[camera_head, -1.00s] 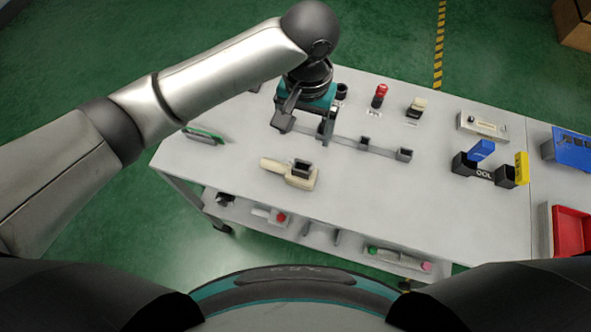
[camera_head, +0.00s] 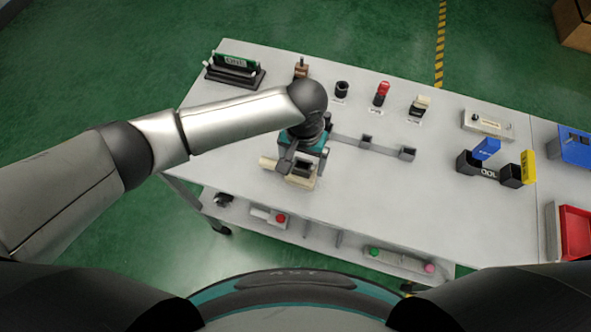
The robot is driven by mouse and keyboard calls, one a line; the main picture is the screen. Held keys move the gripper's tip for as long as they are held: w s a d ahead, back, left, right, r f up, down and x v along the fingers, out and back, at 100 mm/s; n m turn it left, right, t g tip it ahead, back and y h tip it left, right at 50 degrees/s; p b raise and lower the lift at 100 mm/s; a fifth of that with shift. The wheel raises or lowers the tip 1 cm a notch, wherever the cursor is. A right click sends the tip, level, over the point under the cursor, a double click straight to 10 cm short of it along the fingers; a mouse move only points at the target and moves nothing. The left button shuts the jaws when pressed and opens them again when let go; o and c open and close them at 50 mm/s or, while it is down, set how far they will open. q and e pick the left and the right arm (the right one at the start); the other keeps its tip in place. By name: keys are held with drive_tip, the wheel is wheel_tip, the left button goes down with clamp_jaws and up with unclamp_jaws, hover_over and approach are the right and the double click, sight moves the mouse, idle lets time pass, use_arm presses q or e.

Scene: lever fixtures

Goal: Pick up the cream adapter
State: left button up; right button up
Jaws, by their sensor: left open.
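The cream adapter (camera_head: 302,183), a pale block with a dark square socket and a stubby handle pointing left, lies on the white table's near left part. My left gripper (camera_head: 303,166) is over it, pointing down, with its fingers open at either side of the dark socket. The gripper covers part of the adapter, and I cannot tell whether the fingers touch it. My right gripper is not in view.
A grey bar with dark square sockets (camera_head: 366,141) lies right of the gripper. Behind stand a black knob (camera_head: 342,89), a red-topped piece (camera_head: 382,92) and a cream-topped piece (camera_head: 419,105). A black rack (camera_head: 235,74) is at back left. The table's front right is clear.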

use_arm(q)
drive_tip(key=shift+f, duration=0.55)
clamp_jaws()
idle(0.4)
